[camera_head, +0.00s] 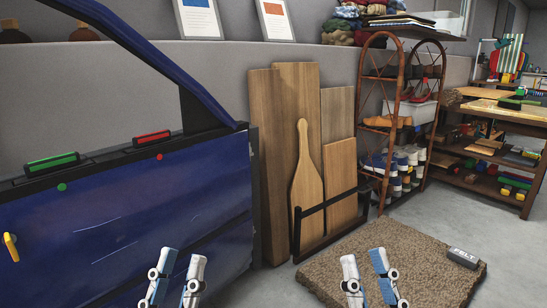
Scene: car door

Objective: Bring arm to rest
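My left gripper (182,257) is at the bottom of the head view, in front of the dark blue car door (120,220). Its two blue and white fingers stand apart with nothing visible between them. My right gripper (363,256) is at the bottom right of centre, over the brown felt mat (425,262). Its two fingers are also apart and empty. Both grippers point up in the picture. The arm links behind them lie below the frame's edge. I cannot tell whether either gripper touches anything.
The door carries a green switch (52,162), a red switch (152,137) and a yellow handle (11,247). Wooden boards (290,150) lean in a black rack on the wall. A rattan shelf (385,120) and a workbench (495,150) stand right. Grey floor (510,235) is clear.

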